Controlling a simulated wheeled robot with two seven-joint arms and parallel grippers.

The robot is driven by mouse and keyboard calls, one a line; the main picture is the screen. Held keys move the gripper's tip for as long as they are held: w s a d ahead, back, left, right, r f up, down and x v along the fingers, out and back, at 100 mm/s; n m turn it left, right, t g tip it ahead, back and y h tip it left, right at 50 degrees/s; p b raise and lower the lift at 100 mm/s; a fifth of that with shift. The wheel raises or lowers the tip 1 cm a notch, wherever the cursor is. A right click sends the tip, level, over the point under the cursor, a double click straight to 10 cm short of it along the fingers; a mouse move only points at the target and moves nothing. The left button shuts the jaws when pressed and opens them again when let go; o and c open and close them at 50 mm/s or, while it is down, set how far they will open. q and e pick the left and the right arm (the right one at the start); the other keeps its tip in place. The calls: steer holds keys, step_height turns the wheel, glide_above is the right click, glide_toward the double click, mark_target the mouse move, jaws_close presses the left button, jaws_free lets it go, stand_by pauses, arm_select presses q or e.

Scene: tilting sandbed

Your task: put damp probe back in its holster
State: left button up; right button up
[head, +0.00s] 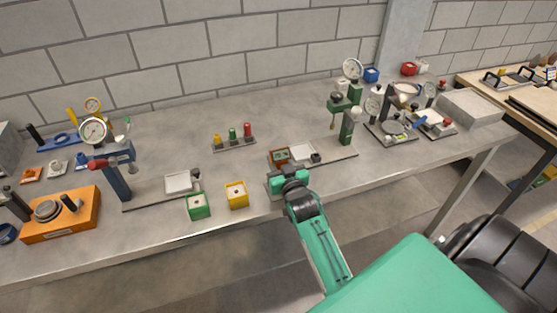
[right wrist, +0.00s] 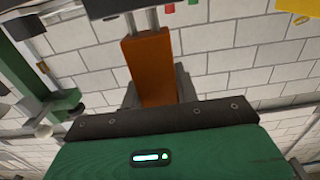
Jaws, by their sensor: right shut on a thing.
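My right gripper (head: 288,174) is over the front edge of the grey bench, near its middle. It is shut on an orange-brown block with two metal prongs, which I take as the damp probe (right wrist: 149,66). In the right wrist view the block stands out from between the dark fingers, prongs pointing away from the palm. I cannot pick out the holster with certainty. A dark piece lies beyond the prongs in the right wrist view. My left gripper is not in view.
A yellow box (head: 237,195) and a green box (head: 198,206) sit to the left. Bench between the back rack (head: 233,144) and wall is clear.

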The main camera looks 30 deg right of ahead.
steer(key=shift+f+b, duration=0.35)
steer(key=shift+f, duration=0.35)
steer(key=o, duration=0.9)
steer(key=shift+o, duration=0.2)
steer(key=b+v, duration=0.3)
steer(key=v, duration=1)
steer(key=shift+s+b, duration=0.3)
steer(key=shift+s, duration=0.1)
